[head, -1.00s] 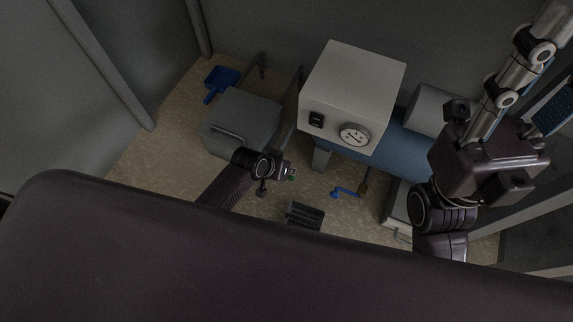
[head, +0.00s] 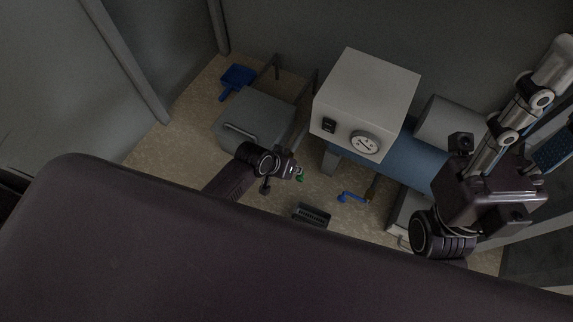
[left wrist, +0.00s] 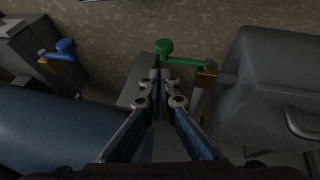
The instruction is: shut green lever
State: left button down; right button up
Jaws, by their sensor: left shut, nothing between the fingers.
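The green lever (left wrist: 183,62) shows in the left wrist view, with a round green knob at its left end and a brass valve body (left wrist: 207,74) at its right end. In the head view the green lever (head: 299,177) is a small spot beside my left gripper (head: 293,171). In the left wrist view my left gripper (left wrist: 160,82) is shut and empty, its tips just below and left of the lever, appearing apart from it. My right gripper (head: 560,98) is raised at the right of the head view, its fingers spread and empty.
A blue lever (left wrist: 66,48) stands at the left of the wrist view. A blue cylinder (left wrist: 60,135) and a grey box (left wrist: 270,85) flank the gripper. A white box with a dial (head: 365,95) and a blue dustpan (head: 238,77) show in the head view.

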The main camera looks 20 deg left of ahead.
pick_arm(q)
jog(key=v, duration=0.9)
jog(key=shift+s, duration=0.1)
